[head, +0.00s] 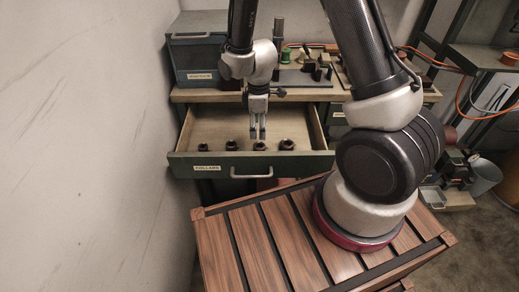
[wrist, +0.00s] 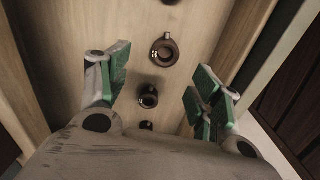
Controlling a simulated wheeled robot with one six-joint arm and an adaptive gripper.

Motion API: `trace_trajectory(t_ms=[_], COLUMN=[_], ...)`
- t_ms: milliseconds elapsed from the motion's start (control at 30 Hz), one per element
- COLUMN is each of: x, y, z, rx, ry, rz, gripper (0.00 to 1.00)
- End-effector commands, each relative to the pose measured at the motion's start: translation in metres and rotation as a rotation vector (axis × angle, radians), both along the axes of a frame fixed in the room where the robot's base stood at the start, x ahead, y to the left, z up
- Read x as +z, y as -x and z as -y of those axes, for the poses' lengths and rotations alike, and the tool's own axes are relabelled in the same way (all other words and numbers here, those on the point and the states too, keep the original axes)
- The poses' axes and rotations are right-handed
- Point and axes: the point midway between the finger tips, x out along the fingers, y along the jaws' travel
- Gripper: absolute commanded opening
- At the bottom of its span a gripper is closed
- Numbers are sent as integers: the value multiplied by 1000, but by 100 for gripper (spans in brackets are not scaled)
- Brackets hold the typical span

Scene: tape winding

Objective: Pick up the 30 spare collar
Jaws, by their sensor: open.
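Several dark collars lie in a row inside the open drawer (head: 205,162), which is labelled COLLARS. In the head view they are a far-left collar (head: 203,147), a second collar (head: 231,145), a third collar (head: 259,146) and a far-right collar (head: 286,144). No size marks are readable, so I cannot tell which is the 30 spare. My gripper (head: 258,133) is open and empty, pointing down over the third collar. In the wrist view, a brown ring collar (wrist: 164,50) and a darker collar (wrist: 148,97) show between my green-padded fingers (wrist: 161,75); another collar is partly hidden by my gripper body.
The drawer walls and front panel with its handle (head: 251,173) surround the collars. The workbench (head: 300,95) behind carries a grey-blue cabinet (head: 196,55) and small tools. A white wall (head: 80,140) stands at the left. The drawer floor behind the row is clear.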

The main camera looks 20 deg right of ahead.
Motion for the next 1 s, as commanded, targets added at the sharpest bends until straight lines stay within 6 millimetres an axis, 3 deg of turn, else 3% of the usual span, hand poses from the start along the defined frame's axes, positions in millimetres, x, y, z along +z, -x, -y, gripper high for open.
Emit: trace_trajectory(t_ms=[600,900,1000], x=[-81,-86,-86], y=[8,7,7], z=[-2,-2,-2], rx=[18,17,17], ry=[3,2,2], rz=[-6,-4,-5], gripper=[65,65,46])
